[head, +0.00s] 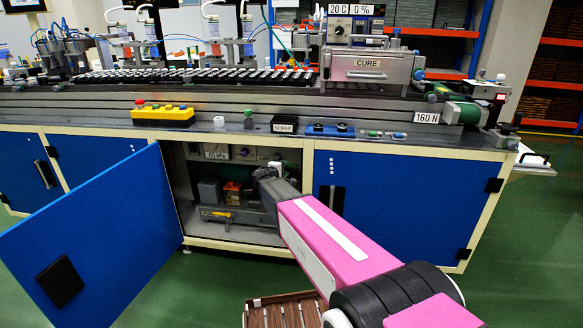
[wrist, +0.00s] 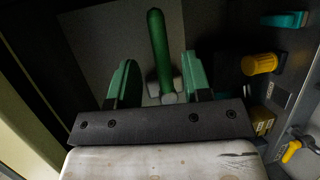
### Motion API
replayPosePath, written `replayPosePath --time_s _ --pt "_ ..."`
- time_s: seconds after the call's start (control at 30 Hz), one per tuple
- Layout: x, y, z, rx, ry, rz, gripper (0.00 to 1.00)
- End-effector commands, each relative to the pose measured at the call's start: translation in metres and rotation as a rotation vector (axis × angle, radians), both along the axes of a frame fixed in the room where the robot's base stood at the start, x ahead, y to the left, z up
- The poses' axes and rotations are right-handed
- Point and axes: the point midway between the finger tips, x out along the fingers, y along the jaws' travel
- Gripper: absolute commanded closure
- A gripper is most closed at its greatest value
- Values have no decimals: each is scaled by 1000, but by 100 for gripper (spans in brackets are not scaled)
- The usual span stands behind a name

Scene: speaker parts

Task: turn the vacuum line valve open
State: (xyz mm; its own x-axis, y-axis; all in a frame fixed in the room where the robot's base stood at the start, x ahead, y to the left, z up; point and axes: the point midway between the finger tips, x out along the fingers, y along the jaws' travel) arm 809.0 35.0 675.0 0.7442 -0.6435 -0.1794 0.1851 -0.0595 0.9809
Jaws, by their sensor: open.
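The open cabinet (head: 180,215) under the bench holds several parts, and my arm reaches into its right side. In the head view my gripper (head: 268,174) is small and partly hidden by the arm. In the wrist view my gripper (wrist: 158,66) is open, with one green finger on each side of a long green lever (wrist: 158,38). The lever has grey metal pieces at its near end. I see a gap on both sides of it. No label shows on the lever, so I cannot tell for sure that it is the vacuum line valve.
The blue door (head: 110,235) stands swung open at the left. In the wrist view a yellow knob (wrist: 260,63), a teal handle (wrist: 285,19) and a small yellow handle (wrist: 291,152) lie right of my gripper. A slatted wooden crate (head: 285,312) stands on the floor.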

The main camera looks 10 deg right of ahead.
Motion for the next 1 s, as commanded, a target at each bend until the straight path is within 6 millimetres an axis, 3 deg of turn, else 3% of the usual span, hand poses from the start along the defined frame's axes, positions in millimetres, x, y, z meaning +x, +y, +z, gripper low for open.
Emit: replayPosePath --time_s 0.1,0.3,0.73,0.87,1.0 --pt "18 -14 -5 0 0 -1 55" --pt "34 -29 -8 0 0 -1 55" --pt "39 -34 -10 1 1 0 55" --pt "38 -34 -9 1 1 0 97" --pt "38 -34 -9 1 1 0 100"
